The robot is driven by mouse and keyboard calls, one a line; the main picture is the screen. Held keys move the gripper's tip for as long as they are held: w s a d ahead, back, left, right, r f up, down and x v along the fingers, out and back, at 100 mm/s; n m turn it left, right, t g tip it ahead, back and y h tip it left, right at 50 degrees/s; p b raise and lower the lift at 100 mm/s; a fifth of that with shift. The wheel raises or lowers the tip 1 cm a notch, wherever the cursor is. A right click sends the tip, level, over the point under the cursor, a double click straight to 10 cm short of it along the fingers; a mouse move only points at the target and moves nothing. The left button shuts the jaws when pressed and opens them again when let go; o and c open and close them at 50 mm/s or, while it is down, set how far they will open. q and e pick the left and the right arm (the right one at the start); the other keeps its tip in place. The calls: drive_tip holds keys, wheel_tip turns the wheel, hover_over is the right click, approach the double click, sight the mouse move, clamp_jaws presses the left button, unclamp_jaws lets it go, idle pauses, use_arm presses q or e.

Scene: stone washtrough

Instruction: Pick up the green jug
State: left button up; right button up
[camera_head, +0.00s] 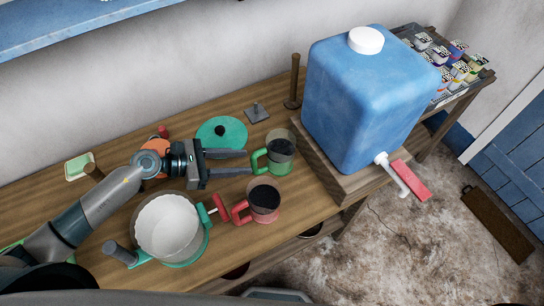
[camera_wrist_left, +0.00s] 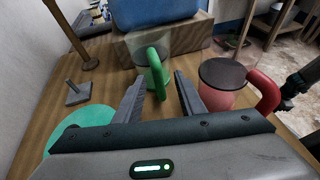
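The green jug (camera_head: 279,152) stands upright on the wooden table, with a dark, see-through upper part and a green handle on its left side. It also shows in the wrist view, with its handle (camera_wrist_left: 154,70) toward me. My left gripper (camera_head: 249,162) is open and points right at the handle. The handle lies between or just beyond its fingertips; I cannot tell exactly which. Nothing is held. In the wrist view a dark shape at the right edge looks like my right gripper (camera_wrist_left: 294,85), too unclear to read; it does not show in the head view.
A red jug (camera_head: 264,203) stands close to the near finger. A large blue water container (camera_head: 365,100) sits on a wooden block (camera_head: 325,170) right of the green jug. A pot (camera_head: 168,228), a teal lid (camera_head: 221,133) and a wooden post (camera_head: 294,85) stand around the arm.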

sight(254, 160)
use_arm(q)
drive_tip(key=p+x, duration=0.2)
drive_tip(key=x, duration=0.1)
drive_tip(key=p+x, duration=0.1)
drive_tip(key=x, duration=0.1)
drive_tip(key=shift+w+a+r, duration=0.1)
drive_tip(key=shift+w+r, duration=0.05)
drive_tip(key=shift+w, duration=0.1)
clamp_jaws()
